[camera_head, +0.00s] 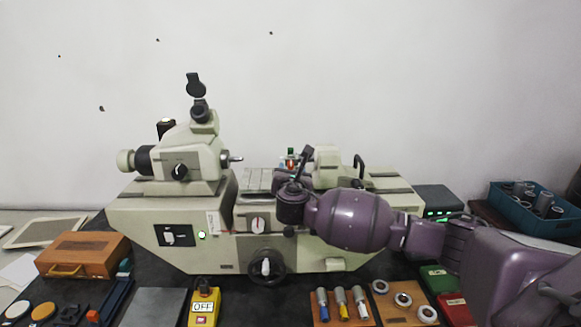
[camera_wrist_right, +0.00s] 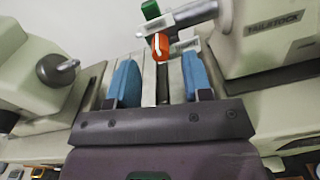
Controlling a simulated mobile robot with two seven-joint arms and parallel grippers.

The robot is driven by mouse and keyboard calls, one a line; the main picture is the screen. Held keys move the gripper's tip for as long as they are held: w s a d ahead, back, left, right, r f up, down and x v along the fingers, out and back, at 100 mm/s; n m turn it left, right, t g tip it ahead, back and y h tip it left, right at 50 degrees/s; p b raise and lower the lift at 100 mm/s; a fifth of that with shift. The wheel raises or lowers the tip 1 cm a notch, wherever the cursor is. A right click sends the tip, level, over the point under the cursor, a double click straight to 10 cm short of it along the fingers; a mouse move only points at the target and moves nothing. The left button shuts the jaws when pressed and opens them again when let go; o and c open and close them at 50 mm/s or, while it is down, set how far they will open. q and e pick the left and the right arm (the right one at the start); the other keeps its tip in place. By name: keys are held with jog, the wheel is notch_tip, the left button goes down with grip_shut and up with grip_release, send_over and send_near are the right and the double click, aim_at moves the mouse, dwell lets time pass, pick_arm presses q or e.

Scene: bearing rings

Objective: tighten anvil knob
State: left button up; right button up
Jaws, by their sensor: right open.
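A red-orange knob (camera_wrist_right: 160,45) with a white line shows in the right wrist view, just beyond my fingertips and between their lines. A green knob (camera_wrist_right: 150,9) is behind it, on the same metal fitting (camera_wrist_right: 190,15). In the head view the red knob (camera_head: 291,165) and green knob (camera_head: 291,152) stand above the machine bed, just past my right gripper (camera_head: 290,176). My right gripper, with blue finger pads (camera_wrist_right: 161,78), is open and empty over the bed. My left gripper is not in view.
The tailstock (camera_wrist_right: 285,35) stands close on the right of my fingers, the headstock with its spindle (camera_wrist_right: 58,70) on the left. The measuring machine (camera_head: 130,215) fills the middle of the bench. A yellow OFF box (camera_head: 203,306), handled tools and rings lie in front.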

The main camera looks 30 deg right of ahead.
aim_at(291, 165)
jog(key=shift+x, duration=1.45)
jog(key=shift+c, duration=0.3)
grip_shut()
